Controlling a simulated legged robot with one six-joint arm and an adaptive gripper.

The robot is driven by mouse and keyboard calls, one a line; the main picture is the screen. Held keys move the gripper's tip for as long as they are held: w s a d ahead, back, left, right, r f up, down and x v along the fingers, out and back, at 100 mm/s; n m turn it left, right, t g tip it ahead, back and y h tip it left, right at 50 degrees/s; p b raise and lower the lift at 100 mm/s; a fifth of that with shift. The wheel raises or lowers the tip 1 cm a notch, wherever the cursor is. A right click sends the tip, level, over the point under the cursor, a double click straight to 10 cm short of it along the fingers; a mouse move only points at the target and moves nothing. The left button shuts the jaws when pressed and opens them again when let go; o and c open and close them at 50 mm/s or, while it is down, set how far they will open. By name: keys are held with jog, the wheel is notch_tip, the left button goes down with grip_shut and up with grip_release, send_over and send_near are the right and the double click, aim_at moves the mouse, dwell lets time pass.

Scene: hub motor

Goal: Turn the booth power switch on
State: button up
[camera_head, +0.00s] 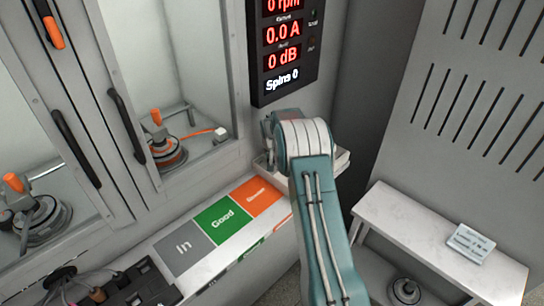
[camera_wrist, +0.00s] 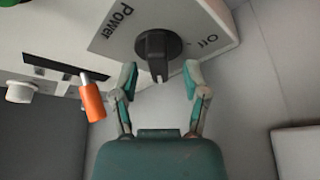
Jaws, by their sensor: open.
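The booth power switch is a black rotary knob (camera_wrist: 158,48) on a pale box marked "Power" (camera_wrist: 118,42), seen in the wrist view. "Off" lettering shows to the right of the knob. I cannot tell whether either finger touches the knob. In the head view my arm reaches up to the box (camera_head: 342,161) below the display panel, and the arm hides the switch.
The display panel (camera_head: 283,55) reads 0 rpm, 0.0 A and 0 dB. Glass-doored bays with hub motors (camera_head: 165,152) are at left, above a shelf with In, Good (camera_head: 222,218) and orange zones. A white bench (camera_head: 410,232) is at right. An orange handle (camera_wrist: 93,102) hangs left of my gripper.

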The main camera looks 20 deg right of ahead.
jog(key=v, duration=1.1)
jog(key=shift+r, duration=0.1)
